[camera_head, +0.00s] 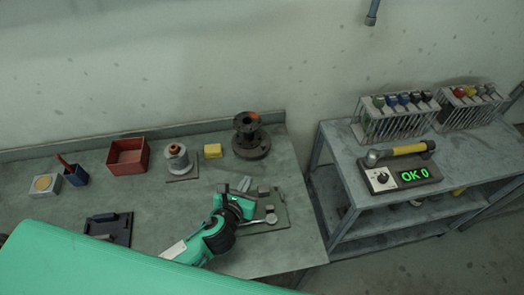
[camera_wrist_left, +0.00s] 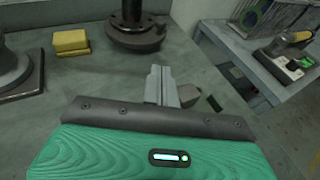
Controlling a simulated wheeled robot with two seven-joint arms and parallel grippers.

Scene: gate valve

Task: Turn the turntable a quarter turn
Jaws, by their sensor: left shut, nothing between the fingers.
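A dark, round flanged piece (camera_head: 250,140) with an upright stem and a rusty orange top stands at the table's back right. Its wide round base also shows at the top of the left wrist view (camera_wrist_left: 136,38). I cannot tell for sure whether this base is the turntable. My left gripper (camera_head: 244,184) is shut and empty, in front of the flanged piece and apart from it. Its closed fingers show in the left wrist view (camera_wrist_left: 160,72). A flat plate (camera_head: 278,218) with small fittings lies beside and partly under the gripper, partly hidden by it. My right gripper is not in view.
A yellow block (camera_head: 213,151), a grey spool-like piece (camera_head: 176,155) and a red box (camera_head: 128,157) stand left of the flanged piece. A dark tray (camera_head: 110,228) lies at front left. A shelf unit (camera_head: 352,150) stands right across a gap.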

